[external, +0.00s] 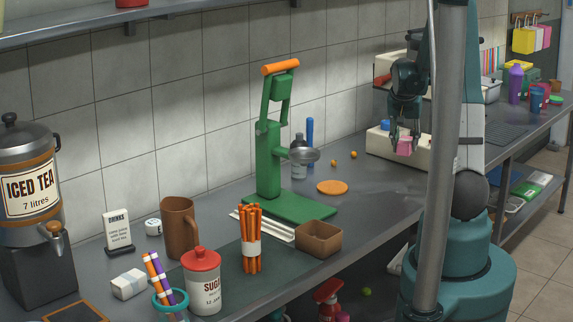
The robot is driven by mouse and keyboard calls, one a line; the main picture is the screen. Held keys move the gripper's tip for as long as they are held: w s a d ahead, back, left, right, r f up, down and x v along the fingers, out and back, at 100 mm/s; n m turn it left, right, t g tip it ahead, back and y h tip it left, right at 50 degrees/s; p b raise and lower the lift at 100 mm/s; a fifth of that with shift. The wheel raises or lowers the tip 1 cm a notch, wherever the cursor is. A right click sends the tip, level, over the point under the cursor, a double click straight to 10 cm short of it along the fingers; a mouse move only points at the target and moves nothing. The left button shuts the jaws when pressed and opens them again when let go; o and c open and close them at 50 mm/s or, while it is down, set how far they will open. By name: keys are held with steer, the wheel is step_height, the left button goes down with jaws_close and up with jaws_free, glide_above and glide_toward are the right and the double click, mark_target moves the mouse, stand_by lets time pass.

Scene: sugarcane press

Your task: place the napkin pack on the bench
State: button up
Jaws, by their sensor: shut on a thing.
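My gripper (404,141) is at the right of the external view, shut on a small pink pack (404,149), which I take to be the napkin pack. The fingers hide part of it. It shows in front of the cream machine (388,151); I cannot tell how high it is above the bench or whether it touches anything. The grey metal bench (375,190) runs along the tiled wall. A small white wrapped block (129,284) lies on it at the lower left.
The green press (270,150) stands mid-bench, with an orange disc (332,187) and a brown box (319,239) nearby. A bundle of orange sticks (251,240), a sugar jar (203,285) and an iced tea urn (28,190) are leftward. Bare bench shows right of the disc.

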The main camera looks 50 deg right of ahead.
steer(key=shift+s+d, duration=0.15)
steer(key=shift+d, duration=0.05)
steer(key=shift+f, duration=0.15)
steer(key=b, duration=0.1)
glide_above(405, 179)
steer(key=a, duration=0.1)
steer(key=shift+s+a+f, duration=0.1)
steer(key=shift+f, duration=1.45)
steer(key=shift+s+a+f, duration=0.1)
steer(key=shift+f, duration=1.4)
steer(key=shift+f, duration=0.1)
steer(key=shift+f+b, duration=0.35)
steer(key=shift+f, duration=1.45)
steer(key=shift+f, duration=0.15)
steer(key=o, duration=0.9)
